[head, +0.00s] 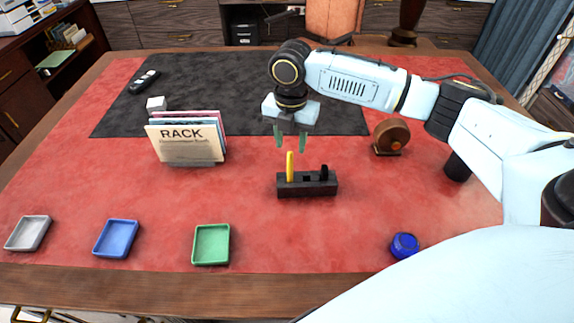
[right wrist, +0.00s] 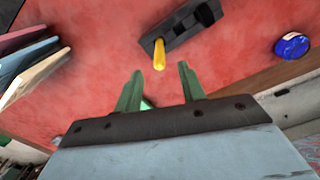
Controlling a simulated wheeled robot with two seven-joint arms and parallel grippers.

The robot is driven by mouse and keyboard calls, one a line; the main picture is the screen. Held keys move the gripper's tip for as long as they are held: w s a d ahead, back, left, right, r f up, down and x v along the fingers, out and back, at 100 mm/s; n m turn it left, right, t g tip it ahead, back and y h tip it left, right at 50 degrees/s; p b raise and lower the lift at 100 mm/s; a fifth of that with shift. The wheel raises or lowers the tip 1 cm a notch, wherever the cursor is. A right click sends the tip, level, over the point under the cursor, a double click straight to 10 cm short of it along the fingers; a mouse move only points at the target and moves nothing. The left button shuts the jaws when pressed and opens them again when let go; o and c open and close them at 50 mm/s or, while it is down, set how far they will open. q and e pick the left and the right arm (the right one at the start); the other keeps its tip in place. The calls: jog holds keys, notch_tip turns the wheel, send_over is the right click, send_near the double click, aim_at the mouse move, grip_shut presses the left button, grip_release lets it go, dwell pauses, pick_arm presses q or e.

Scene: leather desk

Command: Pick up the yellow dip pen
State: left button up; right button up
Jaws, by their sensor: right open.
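The yellow dip pen (head: 290,166) stands upright in the left part of a dark pen holder (head: 308,189) on the red desk. In the right wrist view the yellow pen (right wrist: 159,54) sticks out of the holder (right wrist: 190,28), beyond the fingertips. My right gripper (head: 291,143) points down with its green fingers apart, just above the top of the pen and not around it. In the right wrist view my right gripper (right wrist: 158,76) is empty. My left gripper is not in view.
A black item (head: 324,172) stands in the holder's right part. A file rack (head: 187,142) stands to the left, and a brown round object (head: 391,136) to the right. Grey (head: 27,233), blue (head: 116,238) and green (head: 211,245) trays and a blue jar (head: 404,245) lie near the front edge.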

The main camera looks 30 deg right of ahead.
aim_at(290, 165)
notch_tip(290, 165, down, 9)
jog(key=shift+r+b, duration=0.1)
jog(key=shift+b, duration=0.45)
grip_shut()
